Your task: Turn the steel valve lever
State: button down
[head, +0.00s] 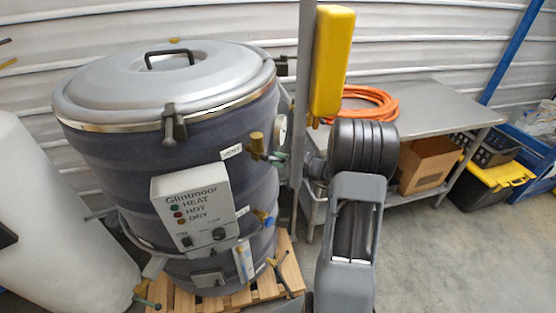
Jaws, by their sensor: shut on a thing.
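A large dark-grey hopper drum (100,165) with a round lid stands on a pallet. Several small valves with brass-coloured bodies sit around its side. My gripper (279,158) reaches in from the right and is shut at this upper valve. The fingers are small in view, and the lever between them is mostly hidden. A lower valve (261,214) has a blue handle. Another valve (272,263) with a greyish lever sits low by the pallet.
A control box (192,205) is on the drum's front. A yellow box (332,60) on a grey post stands close to my arm. A steel table (430,105) with an orange hose is behind; bins are at right. Floor at front right is clear.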

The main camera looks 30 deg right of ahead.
jog(key=shift+f, duration=0.15)
jog(key=shift+s+a+f+m+b, duration=0.15)
jog(key=shift+a+f+m+b, duration=0.1)
jog(key=shift+f+m+b, duration=0.45)
jog(key=shift+s+a+f+m+t, duration=0.35)
jog(key=shift+a+m+t, duration=0.4)
jog(key=shift+m, duration=1)
jog(key=shift+s+a+f+m+t, duration=0.4)
jog(key=shift+a+m, duration=0.5)
jog(key=shift+m, duration=0.9)
jog(key=shift+s+a+f+m+t, duration=0.3)
jog(key=shift+a+m+t, duration=0.45)
jog(key=shift+m, duration=1)
jog(key=shift+a, duration=0.15)
jog(key=c, duration=1.1)
grip_release()
jog(key=shift+r, duration=0.25)
